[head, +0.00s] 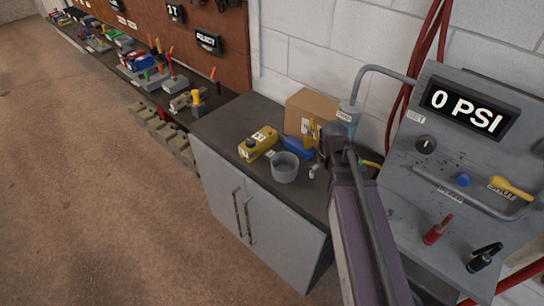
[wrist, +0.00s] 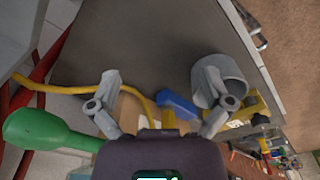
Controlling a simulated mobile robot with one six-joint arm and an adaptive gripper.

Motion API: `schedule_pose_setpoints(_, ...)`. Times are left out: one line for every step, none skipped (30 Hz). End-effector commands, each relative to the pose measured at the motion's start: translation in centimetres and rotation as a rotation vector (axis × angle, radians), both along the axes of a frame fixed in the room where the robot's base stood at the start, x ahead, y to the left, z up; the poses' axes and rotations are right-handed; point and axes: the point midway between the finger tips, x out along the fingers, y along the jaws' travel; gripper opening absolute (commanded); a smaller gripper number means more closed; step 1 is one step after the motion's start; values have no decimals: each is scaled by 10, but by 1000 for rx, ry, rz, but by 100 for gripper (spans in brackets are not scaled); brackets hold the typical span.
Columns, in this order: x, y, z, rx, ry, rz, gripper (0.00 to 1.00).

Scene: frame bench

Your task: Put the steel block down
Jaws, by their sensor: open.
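I cannot make out a steel block in either view. My gripper (wrist: 160,108) is open, its two grey fingers spread apart with nothing held between them. In the head view, my gripper (head: 314,172) is mostly hidden by my wrist, just right of the grey cup, over the right part of the dark bench top (head: 228,117). In the wrist view, the bare bench top (wrist: 140,45) lies beyond the fingers.
A grey cup (head: 285,168) stands near the front edge; it also shows beside the right finger (wrist: 222,72). A yellow box (head: 258,144), blue object (head: 297,147) and cardboard box (head: 309,107) are close by. A gauge panel (head: 440,160) stands right.

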Motion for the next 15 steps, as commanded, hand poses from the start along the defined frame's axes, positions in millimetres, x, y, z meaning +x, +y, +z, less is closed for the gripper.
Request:
schedule_pose_setpoints(24, 16, 1, -3, -18, 46, 100)
schedule_pose_setpoints(34, 25, 1, -6, -29, 73, 100)
schedule_pose_setpoints(48, 38, 1, -9, -47, 112, 100)
schedule_pose_setpoints(58, 47, 2, -13, -58, 141, 100)
schedule_pose_setpoints(68, 58, 2, -15, -72, 171, 100)
schedule_pose_setpoints(81, 72, 3, -19, -88, 210, 100)
schedule_pose_setpoints(90, 83, 3, -21, -101, 240, 100)
schedule_pose_setpoints(99, 94, 4, -23, -114, 268, 100)
schedule_pose_setpoints(110, 108, 5, -26, -130, 305, 100)
schedule_pose_setpoints(117, 118, 5, -28, -142, 331, 100)
schedule_pose_setpoints(124, 128, 6, -30, -152, 356, 100)
schedule_pose_setpoints(132, 141, 6, -33, -166, 385, 100)
schedule_pose_setpoints(137, 149, 7, -35, -175, 406, 100)
schedule_pose_setpoints(142, 157, 7, -36, -183, 424, 100)
schedule_pose_setpoints(147, 165, 8, -39, -192, 445, 100)
